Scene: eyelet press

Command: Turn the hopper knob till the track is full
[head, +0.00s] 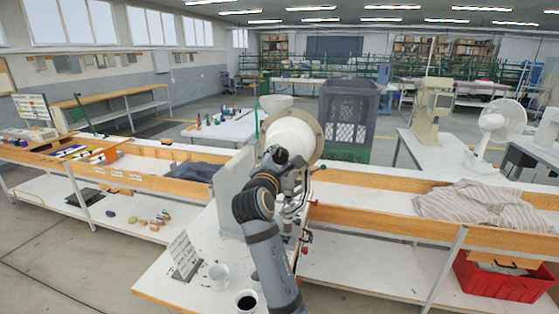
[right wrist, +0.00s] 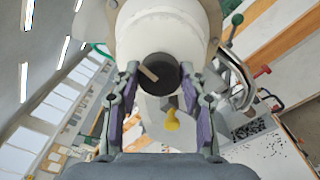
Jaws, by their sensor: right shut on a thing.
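The hopper (head: 290,135) is a large cream drum with a tan rim on the press in the middle of the head view. It also fills the top of the right wrist view (right wrist: 165,32). Its black round knob (right wrist: 158,74) carries a tan pointer line, tilted toward upper left. My right gripper (right wrist: 158,80) is shut on the knob, one finger on each side. In the head view my right gripper (head: 281,156) is at the drum's front, partly hidden by my own arm. I cannot make out the track or how full it is. My left gripper is out of view.
A yellow part (right wrist: 172,121) sits below the knob, and a curved metal lever (right wrist: 238,82) is to the right. Small dark bits (right wrist: 249,128) lie on a white surface. White cups (head: 219,272) and a card stand (head: 184,257) stand on the bench at front left.

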